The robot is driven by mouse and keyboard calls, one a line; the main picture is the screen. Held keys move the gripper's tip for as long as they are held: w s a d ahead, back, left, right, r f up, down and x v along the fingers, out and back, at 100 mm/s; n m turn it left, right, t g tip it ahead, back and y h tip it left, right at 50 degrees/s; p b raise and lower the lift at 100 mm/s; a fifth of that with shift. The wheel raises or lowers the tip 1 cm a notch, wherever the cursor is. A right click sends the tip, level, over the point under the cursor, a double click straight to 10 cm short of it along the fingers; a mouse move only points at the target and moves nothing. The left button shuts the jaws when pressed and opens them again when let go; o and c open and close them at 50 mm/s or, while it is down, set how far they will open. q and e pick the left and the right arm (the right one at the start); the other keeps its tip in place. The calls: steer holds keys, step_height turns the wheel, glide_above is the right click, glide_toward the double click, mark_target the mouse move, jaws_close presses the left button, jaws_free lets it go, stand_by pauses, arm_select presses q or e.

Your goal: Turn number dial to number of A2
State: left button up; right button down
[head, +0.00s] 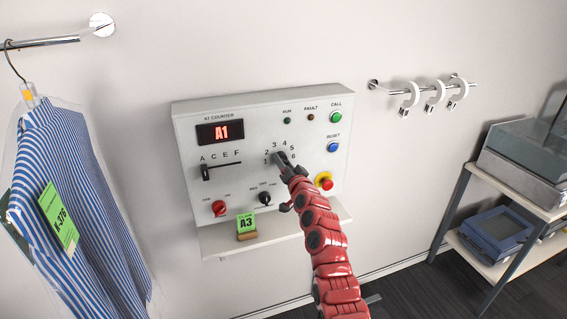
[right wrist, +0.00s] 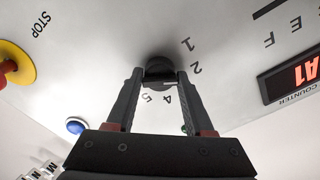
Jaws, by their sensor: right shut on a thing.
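The number dial (right wrist: 158,68) is a dark round knob on the white control panel (head: 185,130), ringed by printed numbers. In the head view my right gripper (head: 283,163) covers most of it. In the right wrist view my right gripper (right wrist: 160,82) is shut on the dial, one finger on each side. A light mark on the dial shows between the fingers, but its exact setting is hard to read. The display (head: 220,132) reads A1 in red. The letter slider (head: 205,172) sits at the left end, under A. My left gripper is not in view.
A green A3 card (head: 245,223) stands on the panel's shelf (head: 215,242). A red-and-yellow stop button (head: 325,182) is close beside my right arm. A striped shirt (head: 75,190) hangs at left; a shelf rack (head: 475,175) stands at right.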

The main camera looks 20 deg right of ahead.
steer(key=shift+c, duration=1.6)
jaws_free()
steer(key=shift+s, duration=0.1)
steer(key=s+b, duration=0.4)
steer(key=s, duration=1.3)
steer(key=shift+s+d+b, duration=0.15)
steer(key=shift+d+b, duration=0.2)
steer(key=shift+b, duration=0.05)
steer(key=shift+f, duration=0.1)
